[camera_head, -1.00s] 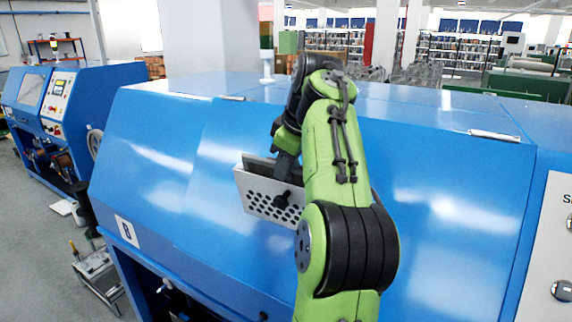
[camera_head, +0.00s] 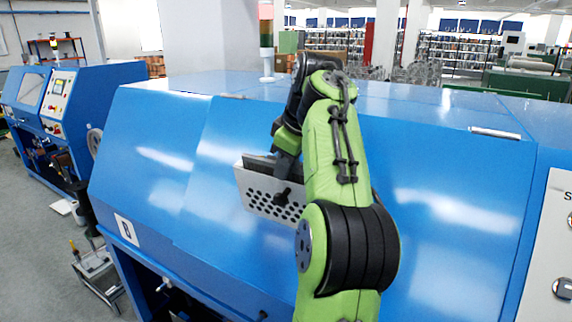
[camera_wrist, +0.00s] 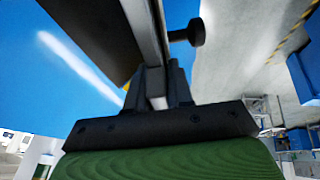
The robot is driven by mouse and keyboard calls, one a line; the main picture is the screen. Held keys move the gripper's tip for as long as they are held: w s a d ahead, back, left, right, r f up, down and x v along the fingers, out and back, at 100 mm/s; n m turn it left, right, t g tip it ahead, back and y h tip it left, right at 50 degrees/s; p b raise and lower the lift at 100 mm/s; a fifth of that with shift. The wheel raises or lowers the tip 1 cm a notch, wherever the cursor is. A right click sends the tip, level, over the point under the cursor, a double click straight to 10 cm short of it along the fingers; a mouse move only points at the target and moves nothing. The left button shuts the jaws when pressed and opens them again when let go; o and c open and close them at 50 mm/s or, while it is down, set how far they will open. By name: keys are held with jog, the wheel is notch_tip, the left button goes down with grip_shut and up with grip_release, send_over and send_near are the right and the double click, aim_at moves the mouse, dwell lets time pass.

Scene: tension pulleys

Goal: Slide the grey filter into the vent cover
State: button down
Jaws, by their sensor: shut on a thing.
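The vent cover (camera_head: 262,197) is a light grey box with a perforated front and a black knob, on the sloped blue machine panel. The dark grey filter (camera_head: 259,162) shows at the cover's open top, its upper part sticking out and its lower part hidden behind the perforated front. My gripper (camera_head: 287,165) is shut on the filter from above; my arm hides the cover's right end. In the wrist view my gripper's fingers (camera_wrist: 168,85) close on a thin edge, with a dark plate beside it and a black knob (camera_wrist: 188,34) to the right. How deep the filter sits is hidden.
The blue machine (camera_head: 440,190) fills the middle, with smooth sloped panels around the cover. A hinge or handle (camera_head: 495,133) lies at the upper right of its panel. Another blue machine (camera_head: 75,100) stands at the far left, with grey floor between.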

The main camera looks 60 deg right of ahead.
jog(key=shift+a+r, duration=0.1)
jog(key=shift+r, duration=0.2)
jog(key=shift+f, duration=0.15)
dwell(0.4)
jog(key=shift+f, duration=0.2)
jog(key=shift+r, duration=0.1)
jog(key=shift+r, duration=0.25)
dwell(0.5)
